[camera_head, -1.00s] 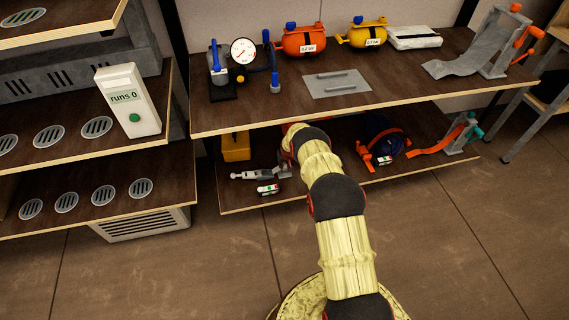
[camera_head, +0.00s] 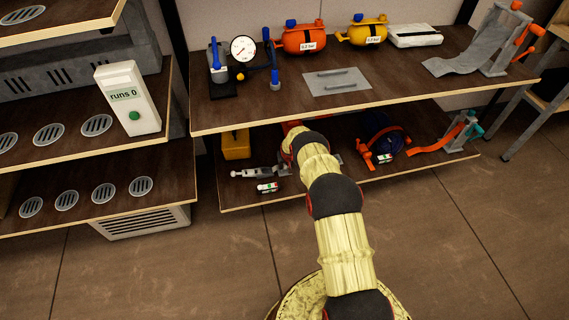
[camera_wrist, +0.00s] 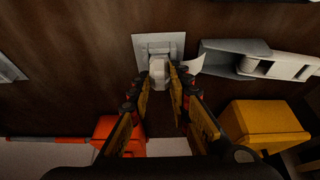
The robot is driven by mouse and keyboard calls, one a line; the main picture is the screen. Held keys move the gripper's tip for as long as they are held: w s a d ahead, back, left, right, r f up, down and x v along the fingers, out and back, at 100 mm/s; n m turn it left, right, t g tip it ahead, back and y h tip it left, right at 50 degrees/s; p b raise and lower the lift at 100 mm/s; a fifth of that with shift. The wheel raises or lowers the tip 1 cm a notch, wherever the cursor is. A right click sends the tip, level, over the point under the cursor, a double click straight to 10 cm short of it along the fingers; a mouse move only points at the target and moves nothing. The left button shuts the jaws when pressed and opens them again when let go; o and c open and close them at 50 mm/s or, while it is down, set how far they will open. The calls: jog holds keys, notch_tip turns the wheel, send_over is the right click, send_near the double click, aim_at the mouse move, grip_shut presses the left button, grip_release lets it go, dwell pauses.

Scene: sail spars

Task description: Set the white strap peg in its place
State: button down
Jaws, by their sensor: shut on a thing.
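In the wrist view, my gripper (camera_wrist: 160,84) is shut on a small white block-like piece, which I take to be the white strap peg (camera_wrist: 159,67). The peg's far end is over a pale square plate (camera_wrist: 172,40) on the dark brown shelf surface. I cannot tell whether the peg touches the plate or is just above it. The fingers hide the peg's sides and near end. In the head view, my arm reaches to the lower shelf (camera_head: 300,190) and hides the gripper and peg.
A grey metal fitting (camera_wrist: 236,50) lies right of the plate in the wrist view. A yellow box (camera_wrist: 265,122) and an orange object (camera_wrist: 112,131) are nearer. A blue strap roll (camera_head: 382,134) and a ratchet with orange strap (camera_head: 461,137) stand farther right. The upper shelf (camera_head: 232,112) overhangs.

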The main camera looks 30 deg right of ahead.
jog(key=c, duration=1.6)
grip_release()
jog(key=shift+r, duration=0.1)
jog(key=shift+v, duration=5.95)
jog(key=shift+s+a, duration=0.1)
